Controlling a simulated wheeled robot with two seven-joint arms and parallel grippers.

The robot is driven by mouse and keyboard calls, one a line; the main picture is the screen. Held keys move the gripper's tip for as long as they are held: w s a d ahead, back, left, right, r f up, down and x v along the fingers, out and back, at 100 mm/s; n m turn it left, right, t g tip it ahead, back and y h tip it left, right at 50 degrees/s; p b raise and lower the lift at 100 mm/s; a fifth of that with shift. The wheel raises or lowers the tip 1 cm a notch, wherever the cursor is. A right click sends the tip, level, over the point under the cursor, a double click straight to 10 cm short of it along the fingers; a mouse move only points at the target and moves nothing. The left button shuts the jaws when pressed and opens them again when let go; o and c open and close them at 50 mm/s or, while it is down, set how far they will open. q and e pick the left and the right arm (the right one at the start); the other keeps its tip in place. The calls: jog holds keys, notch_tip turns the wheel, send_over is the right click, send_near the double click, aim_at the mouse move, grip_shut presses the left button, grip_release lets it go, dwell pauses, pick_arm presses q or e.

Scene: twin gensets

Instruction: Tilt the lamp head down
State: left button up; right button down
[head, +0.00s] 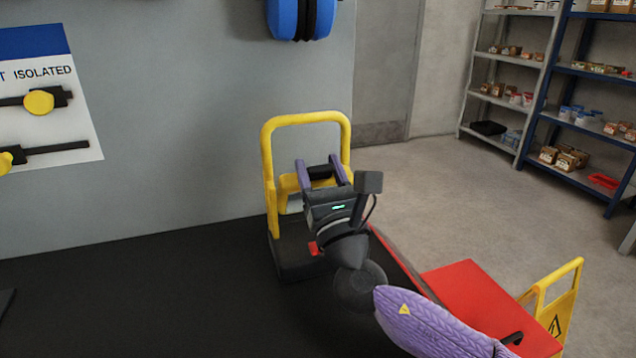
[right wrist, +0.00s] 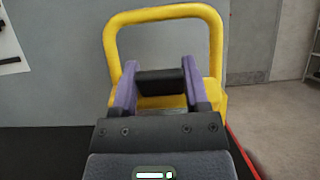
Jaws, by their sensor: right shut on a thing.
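The lamp has a yellow tube frame (head: 268,150) on a dark base at the right end of the black bench top. Its yellow head (head: 287,183) sits low inside the frame, mostly hidden behind my right gripper. My right gripper (head: 320,170) has purple fingers shut on a short black piece, seemingly the lamp head's grip (right wrist: 162,82). The fingers stand one on each side of it in the right wrist view. The yellow frame (right wrist: 165,13) arches behind and above them there. The lamp head's exact tilt is hard to tell. My left gripper is not in view.
A grey wall or panel (head: 190,130) stands close behind the lamp, with a sign board (head: 60,150) at left and blue ear defenders (head: 300,15) above. Right of the bench are a red surface (head: 465,290), a yellow floor sign (head: 565,300), open floor and shelves (head: 580,110).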

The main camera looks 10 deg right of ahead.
jog(key=shift+c, duration=0.4)
grip_release()
jog(key=shift+d, duration=0.1)
jog(key=p+v, duration=0.1)
jog(key=v, duration=0.9)
jog(key=shift+r, duration=0.1)
